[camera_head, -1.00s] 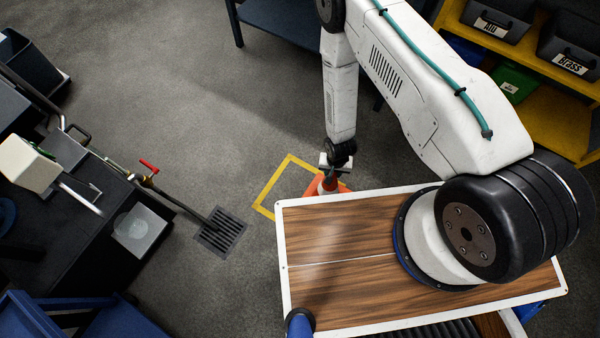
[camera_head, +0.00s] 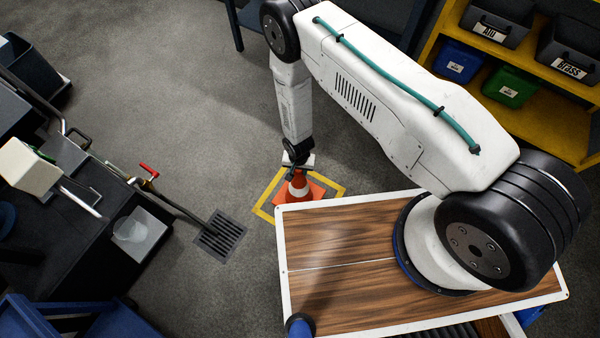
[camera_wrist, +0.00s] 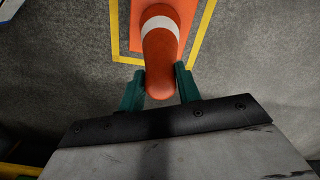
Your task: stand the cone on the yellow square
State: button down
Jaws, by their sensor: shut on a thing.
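The orange cone (camera_head: 299,190) with a white band is upright in the head view, its square base over the yellow square (camera_head: 264,210) outlined on the floor. In the wrist view the cone (camera_wrist: 161,55) leans away from the camera's line, with parts of the yellow outline (camera_wrist: 115,35) on both sides of its base. My gripper (camera_head: 297,167) is shut on the cone's top; its green fingers (camera_wrist: 160,85) sit on either side of the tip. Whether the base touches the floor I cannot tell. My own wooden deck hides the near part of the square.
A floor drain grate (camera_head: 220,236) lies left of the square. A dark bench with a red-handled valve (camera_head: 149,169) stands further left. A yellow shelf (camera_head: 540,123) with labelled bins is at the right. Grey floor behind the square is clear.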

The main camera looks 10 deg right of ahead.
jog(key=shift+d+f, duration=0.1)
jog(key=shift+f, duration=1.55)
jog(key=c, duration=1)
grip_release()
notch_tip(320, 180, up, 12)
jog(key=shift+r, duration=0.15)
